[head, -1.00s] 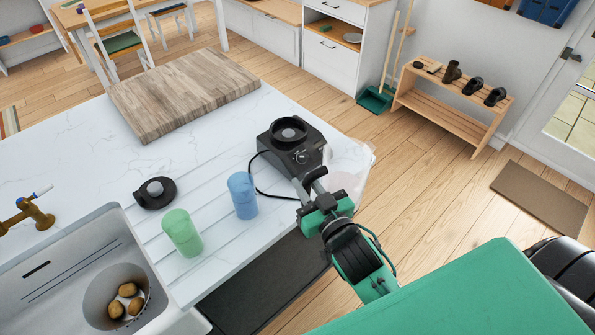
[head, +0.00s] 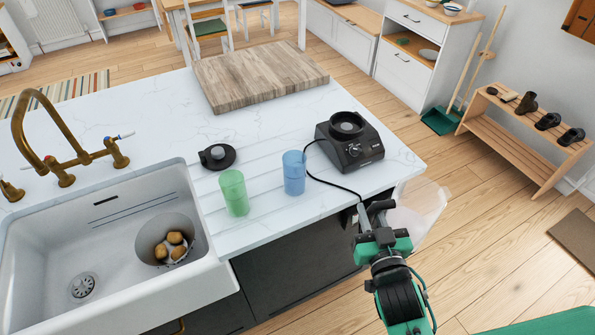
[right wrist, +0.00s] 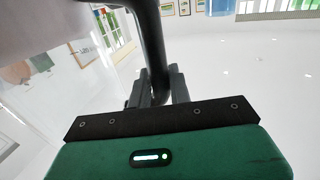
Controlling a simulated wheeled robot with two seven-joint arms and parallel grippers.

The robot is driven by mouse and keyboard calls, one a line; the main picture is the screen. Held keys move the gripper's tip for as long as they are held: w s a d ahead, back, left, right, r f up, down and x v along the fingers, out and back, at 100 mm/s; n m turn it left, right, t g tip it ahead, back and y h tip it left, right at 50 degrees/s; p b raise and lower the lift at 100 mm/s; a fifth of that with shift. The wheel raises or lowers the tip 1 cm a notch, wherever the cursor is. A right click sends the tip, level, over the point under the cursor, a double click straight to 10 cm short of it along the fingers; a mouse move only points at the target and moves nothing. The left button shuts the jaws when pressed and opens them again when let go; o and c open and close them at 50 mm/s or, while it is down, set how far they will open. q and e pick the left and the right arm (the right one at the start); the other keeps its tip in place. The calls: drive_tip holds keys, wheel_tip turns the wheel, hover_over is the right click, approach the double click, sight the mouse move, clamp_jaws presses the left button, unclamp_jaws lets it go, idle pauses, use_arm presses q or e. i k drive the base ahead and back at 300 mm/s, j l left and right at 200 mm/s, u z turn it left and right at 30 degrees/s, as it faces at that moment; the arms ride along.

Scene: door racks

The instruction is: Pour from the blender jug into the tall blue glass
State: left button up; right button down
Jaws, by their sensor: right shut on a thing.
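The blender jug (head: 418,208), clear with a dark handle, is beside the counter's right edge in the head view. My right gripper (head: 372,216) is shut on its handle; the wrist view shows the fingers (right wrist: 160,88) closed around the dark handle (right wrist: 152,40), with the pale jug wall at the upper left. The tall blue glass (head: 294,172) stands upright on the counter, left of the gripper and apart from it. A similar green glass (head: 234,193) stands to its left. Whether the jug holds liquid cannot be told. My left gripper is not in view.
The black blender base (head: 349,143) stands behind the blue glass, its cord curving beside the glass. A black lid (head: 217,156) lies near the green glass. A wooden board (head: 258,77) lies at the back. The sink (head: 100,245) with a bowl of potatoes is at left.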

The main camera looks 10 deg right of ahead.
sight(295, 161)
drive_tip(key=k+u, duration=0.4)
drive_tip(key=l+u, duration=0.15)
drive_tip(key=u, duration=0.6)
drive_tip(key=k+l, duration=0.15)
drive_tip(key=l, duration=0.15)
drive_tip(key=k+l, duration=0.15)
drive_tip(key=l, duration=0.2)
drive_tip(key=k+l, duration=0.15)
drive_tip(key=l, duration=0.65)
drive_tip(key=i, duration=0.3)
